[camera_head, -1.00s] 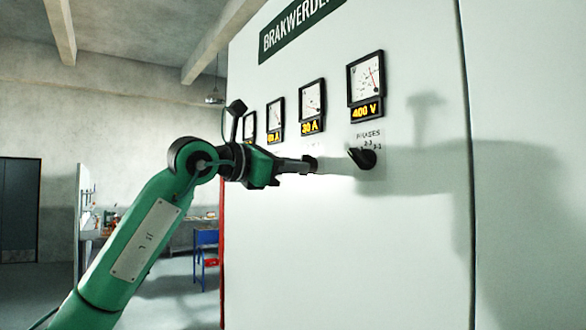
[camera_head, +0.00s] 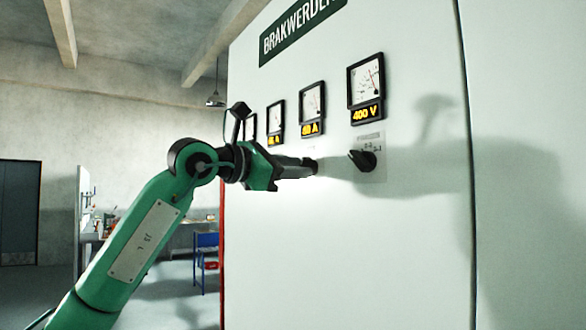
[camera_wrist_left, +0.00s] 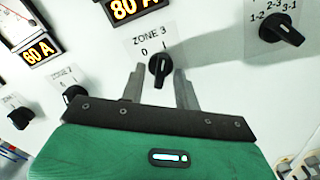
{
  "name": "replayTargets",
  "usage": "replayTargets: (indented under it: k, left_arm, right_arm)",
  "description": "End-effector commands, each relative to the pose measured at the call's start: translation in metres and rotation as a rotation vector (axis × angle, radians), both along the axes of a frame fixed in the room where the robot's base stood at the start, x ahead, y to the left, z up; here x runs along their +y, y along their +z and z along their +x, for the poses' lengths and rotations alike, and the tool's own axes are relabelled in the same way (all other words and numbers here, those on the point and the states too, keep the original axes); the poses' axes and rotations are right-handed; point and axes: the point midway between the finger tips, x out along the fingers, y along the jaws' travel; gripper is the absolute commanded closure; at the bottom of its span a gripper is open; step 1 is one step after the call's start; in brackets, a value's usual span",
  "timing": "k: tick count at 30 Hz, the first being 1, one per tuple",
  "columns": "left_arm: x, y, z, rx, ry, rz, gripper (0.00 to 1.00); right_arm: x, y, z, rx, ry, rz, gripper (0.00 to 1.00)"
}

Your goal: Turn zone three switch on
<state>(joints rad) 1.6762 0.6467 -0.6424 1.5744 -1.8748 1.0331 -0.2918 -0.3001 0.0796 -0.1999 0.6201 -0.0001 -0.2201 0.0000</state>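The zone three switch (camera_wrist_left: 160,69) is a black rotary knob under a "ZONE 3" label with marks 0 and 1. It shows between the fingers of my left gripper (camera_wrist_left: 160,78) in the left wrist view. The fingers are open, one on each side of the knob, with visible gaps beside it. The knob's handle stands close to upright in that view; I cannot tell surely which mark it points to. In the head view my left gripper (camera_head: 300,168) reaches the panel below the third meter (camera_head: 312,108), and its fingers mostly hide the switch. My right gripper is not in view.
The white cabinet (camera_head: 400,260) carries a row of meters. The zone 2 knob (camera_wrist_left: 72,93) and another knob (camera_wrist_left: 20,118) lie to the left in the wrist view. The phases selector (camera_head: 363,160) is to the right. A blue stand (camera_head: 206,250) is in the background.

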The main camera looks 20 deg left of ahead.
Motion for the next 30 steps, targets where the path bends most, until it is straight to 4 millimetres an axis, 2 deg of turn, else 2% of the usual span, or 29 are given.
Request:
replayTargets:
  k: [8,13,22,30]
  left_arm:
    - [0.0,-0.001,0.0,0.002,0.0,0.001,0.67]
    - [0.01,-0.004,-0.011,0.002,0.002,0.0,0.67]
    - [0.05,-0.005,-0.063,-0.001,0.002,-0.001,0.67]
    - [0.078,-0.002,-0.1,0.0,0.001,0.0,0.67]
  right_arm:
    - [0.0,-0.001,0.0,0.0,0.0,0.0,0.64]
    - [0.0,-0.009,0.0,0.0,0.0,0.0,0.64]
    - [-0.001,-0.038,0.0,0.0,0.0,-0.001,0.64]
    - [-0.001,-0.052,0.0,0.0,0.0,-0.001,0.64]
